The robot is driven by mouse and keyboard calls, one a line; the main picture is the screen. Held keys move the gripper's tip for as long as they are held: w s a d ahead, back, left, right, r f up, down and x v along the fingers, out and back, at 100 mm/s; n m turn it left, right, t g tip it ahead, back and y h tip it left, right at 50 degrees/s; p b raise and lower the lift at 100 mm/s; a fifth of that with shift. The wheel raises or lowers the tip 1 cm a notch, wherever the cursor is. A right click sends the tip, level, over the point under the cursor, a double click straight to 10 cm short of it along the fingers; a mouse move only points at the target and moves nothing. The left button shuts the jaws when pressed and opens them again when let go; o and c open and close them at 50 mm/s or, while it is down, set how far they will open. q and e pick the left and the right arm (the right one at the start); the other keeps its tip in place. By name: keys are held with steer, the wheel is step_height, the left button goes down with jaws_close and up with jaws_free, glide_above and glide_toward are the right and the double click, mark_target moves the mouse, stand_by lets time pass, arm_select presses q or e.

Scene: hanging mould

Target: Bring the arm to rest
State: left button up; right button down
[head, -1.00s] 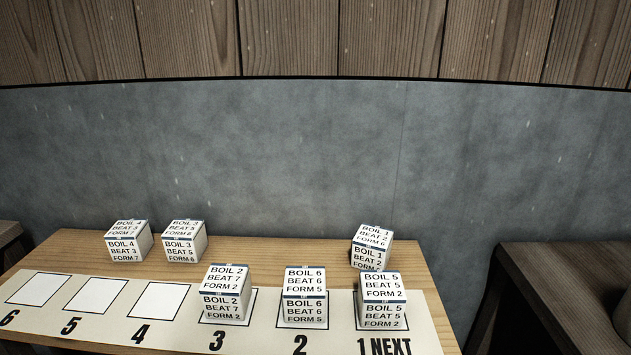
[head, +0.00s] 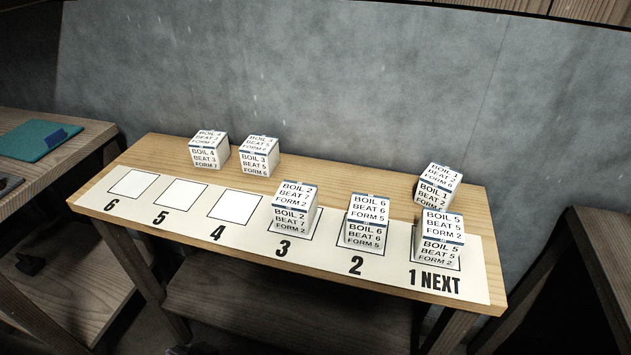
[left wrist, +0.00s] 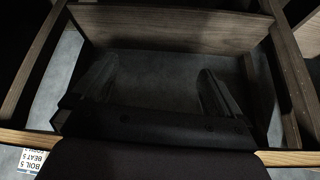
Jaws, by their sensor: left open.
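My left gripper (left wrist: 155,88) shows in the left wrist view as two dark fingers spread well apart with nothing between them. It is dim there, with a grey surface and wooden furniture parts behind the fingers. Neither gripper shows in the head view. One white cube, labelled BOIL 5 BEAT 5 (left wrist: 31,160), shows at the lower left of the left wrist view, apart from the fingers. In the head view that cube (head: 441,232) stands on square 1 NEXT of the paper strip (head: 330,262).
A wooden table (head: 340,172) carries the strip. Cubes BOIL 6 (head: 368,220) and BOIL 2 (head: 295,208) stand on squares 2 and 3; squares 4, 5 and 6 are bare. BOIL 4 (head: 209,150), BOIL 3 (head: 259,156) and BOIL 1 (head: 437,187) stand behind. A side table (head: 70,165) is at left.

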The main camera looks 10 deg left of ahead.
arm_select(q)
steer(key=w+t+p, duration=0.1)
steer(key=p, duration=0.1)
steer(key=d+r+t+h+p, duration=0.1)
steer(key=t+p, duration=0.1)
steer(key=w+t+p, duration=0.1)
steer(key=p, duration=0.1)
steer(key=shift+w+d+r, duration=0.2)
steer(key=shift+w+d, duration=0.1)
steer(key=shift+d, duration=0.1)
stand_by(0.6)
